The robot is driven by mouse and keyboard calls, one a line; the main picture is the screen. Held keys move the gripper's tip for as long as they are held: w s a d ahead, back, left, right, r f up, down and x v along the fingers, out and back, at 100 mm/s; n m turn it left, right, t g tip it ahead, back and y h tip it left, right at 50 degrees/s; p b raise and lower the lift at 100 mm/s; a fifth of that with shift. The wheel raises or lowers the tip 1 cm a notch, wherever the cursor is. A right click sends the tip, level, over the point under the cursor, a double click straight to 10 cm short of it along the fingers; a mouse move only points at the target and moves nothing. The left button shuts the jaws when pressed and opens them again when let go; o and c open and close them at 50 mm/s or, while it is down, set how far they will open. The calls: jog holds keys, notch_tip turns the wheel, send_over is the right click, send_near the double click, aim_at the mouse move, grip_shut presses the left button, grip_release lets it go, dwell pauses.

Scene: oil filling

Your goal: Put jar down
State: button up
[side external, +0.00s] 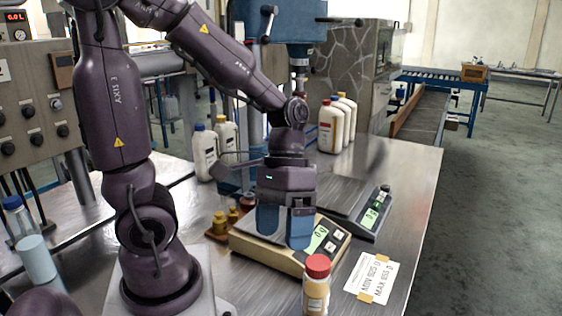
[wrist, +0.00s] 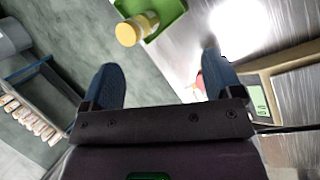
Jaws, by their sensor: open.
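A jar (side external: 316,294) with a red lid and pale amber body stands upright on the metal table, near the bottom edge of the side view. My gripper (side external: 284,236) points down over the beige-framed scale (side external: 262,257), behind and left of this jar and apart from it. Its two blue fingers are spread with nothing seen between them. In the wrist view my gripper (wrist: 164,82) is also open and empty. A yellow-lidded jar (wrist: 138,28) shows there at a green tray (wrist: 166,12), beyond the fingers. A small red and pale thing (wrist: 199,80) is partly hidden by the right finger.
A second scale (side external: 372,214) stands behind right. A paper label card (side external: 371,277) lies right of the red-lidded jar. White bottles (side external: 337,125) stand at the back. Small yellow-topped containers (side external: 222,222) sit left of the near scale. A blue column machine (side external: 290,20) stands behind my arm.

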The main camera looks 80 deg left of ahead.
notch_tip(320, 180, up, 10)
jog(key=a+m+t+y, duration=0.1)
jog(key=m+t+y, duration=0.2)
jog(key=t, duration=0.4)
jog(key=shift+w+a+y, duration=0.15)
jog(key=shift+a+y, duration=0.25)
jog(key=shift+y, duration=0.4)
